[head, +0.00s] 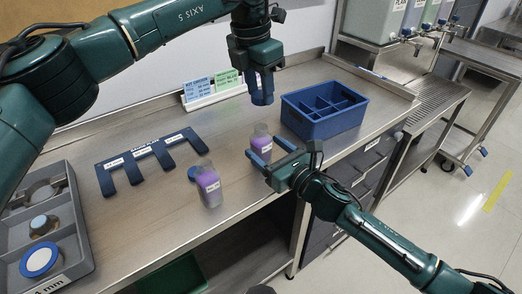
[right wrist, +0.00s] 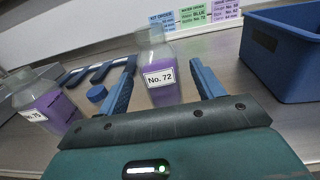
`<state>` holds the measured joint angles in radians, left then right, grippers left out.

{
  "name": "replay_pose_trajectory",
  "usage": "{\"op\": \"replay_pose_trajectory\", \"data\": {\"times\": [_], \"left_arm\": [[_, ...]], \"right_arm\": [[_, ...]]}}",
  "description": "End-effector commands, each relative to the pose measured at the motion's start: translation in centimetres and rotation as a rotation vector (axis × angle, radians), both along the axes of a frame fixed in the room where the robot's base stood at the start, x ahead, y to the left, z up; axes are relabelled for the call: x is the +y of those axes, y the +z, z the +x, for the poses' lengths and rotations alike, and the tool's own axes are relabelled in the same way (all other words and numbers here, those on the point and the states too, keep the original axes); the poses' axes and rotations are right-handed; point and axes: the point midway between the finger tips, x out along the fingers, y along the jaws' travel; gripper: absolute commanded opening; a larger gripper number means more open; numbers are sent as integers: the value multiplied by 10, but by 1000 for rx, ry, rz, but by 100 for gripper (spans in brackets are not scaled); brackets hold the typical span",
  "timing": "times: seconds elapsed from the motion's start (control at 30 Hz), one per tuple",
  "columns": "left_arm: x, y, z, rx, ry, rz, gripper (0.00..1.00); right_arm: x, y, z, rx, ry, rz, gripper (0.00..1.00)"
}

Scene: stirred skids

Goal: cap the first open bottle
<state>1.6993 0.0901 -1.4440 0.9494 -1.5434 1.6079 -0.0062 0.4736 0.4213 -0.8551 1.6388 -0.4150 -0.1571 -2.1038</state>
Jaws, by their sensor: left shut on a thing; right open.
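A clear bottle of purple liquid, labelled No. 72 (right wrist: 160,80), stands upright with no cap visible; it also shows in the head view (head: 260,142). My right gripper (head: 264,160) is open, its blue fingers on either side of this bottle. A second purple bottle, labelled No. 75 (right wrist: 45,103), stands to its left near the bench's front edge, also without a visible cap (head: 207,185). A blue cap (head: 192,173) lies beside it. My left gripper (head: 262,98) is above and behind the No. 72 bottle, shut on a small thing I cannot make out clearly.
A blue divided crate (head: 325,125) stands right of the bottles. A dark blue slotted rack (head: 150,157) lies to the left. A grey tray (head: 75,225) with round lids is at far left. Label cards (head: 213,87) stand at the back. Bare bench lies between rack and tray.

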Motion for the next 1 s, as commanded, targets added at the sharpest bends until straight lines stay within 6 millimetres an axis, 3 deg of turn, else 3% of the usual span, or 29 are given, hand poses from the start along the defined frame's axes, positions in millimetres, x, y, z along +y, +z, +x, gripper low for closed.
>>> {"op": "replay_pose_trajectory", "data": {"times": [0.23,0.6,1.0], "left_arm": [[0,0,0,0,0,0,15],[0,0,0,0,0,0,15],[0,0,0,0,0,0,15]], "right_arm": [[17,0,21,0,1,0,67],[20,0,24,-1,1,-1,67],[19,0,24,-1,1,-1,35]]}}
